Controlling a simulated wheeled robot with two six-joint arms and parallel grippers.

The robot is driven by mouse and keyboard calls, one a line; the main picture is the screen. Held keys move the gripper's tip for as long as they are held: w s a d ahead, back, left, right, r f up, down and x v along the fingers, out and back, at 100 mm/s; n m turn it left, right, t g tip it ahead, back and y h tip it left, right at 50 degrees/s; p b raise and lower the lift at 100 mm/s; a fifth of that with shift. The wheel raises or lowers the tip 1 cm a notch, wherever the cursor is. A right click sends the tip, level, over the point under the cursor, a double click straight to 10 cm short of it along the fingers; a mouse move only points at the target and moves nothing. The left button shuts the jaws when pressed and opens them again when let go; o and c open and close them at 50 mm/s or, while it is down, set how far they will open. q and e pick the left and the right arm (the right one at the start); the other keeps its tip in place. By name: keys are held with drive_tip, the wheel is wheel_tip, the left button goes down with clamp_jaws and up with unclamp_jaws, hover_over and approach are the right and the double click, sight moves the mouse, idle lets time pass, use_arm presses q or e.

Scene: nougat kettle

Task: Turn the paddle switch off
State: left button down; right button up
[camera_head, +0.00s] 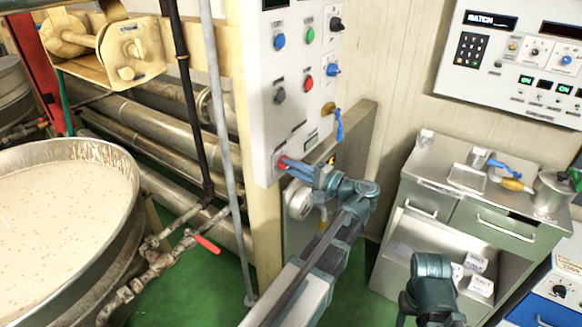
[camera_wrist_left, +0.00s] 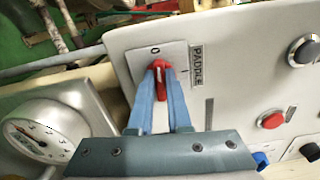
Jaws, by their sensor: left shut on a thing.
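The paddle switch is a red knob (camera_wrist_left: 160,82) on a white plate labelled PADDLE, with a 0 mark above it and a 1 mark to its right. The knob's long side runs roughly upright in the left wrist view, its upper end near the 0. My left gripper (camera_wrist_left: 161,88) is shut on the knob, one blue finger on each side. In the head view the left gripper (camera_head: 288,164) reaches the lower left corner of the white control panel (camera_head: 290,125), largely covering the knob. Part of my right arm shows at the lower right; its fingers do not.
Other buttons and knobs sit above on the panel, including a red button (camera_head: 308,84). A round gauge (camera_wrist_left: 42,130) is beside the panel. A large kettle of pale nougat (camera_head: 60,195) stands at left, a steel cabinet (camera_head: 470,210) at right. Green floor shows between.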

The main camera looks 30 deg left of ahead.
use_arm(q)
drive_tip(key=shift+n, duration=0.6)
drive_tip(key=c, duration=0.9)
unclamp_jaws()
drive_tip(key=shift+o, duration=0.2)
drive_tip(key=s+d, duration=0.1)
drive_tip(key=d, duration=1.3)
drive_tip(key=shift+a, duration=0.1)
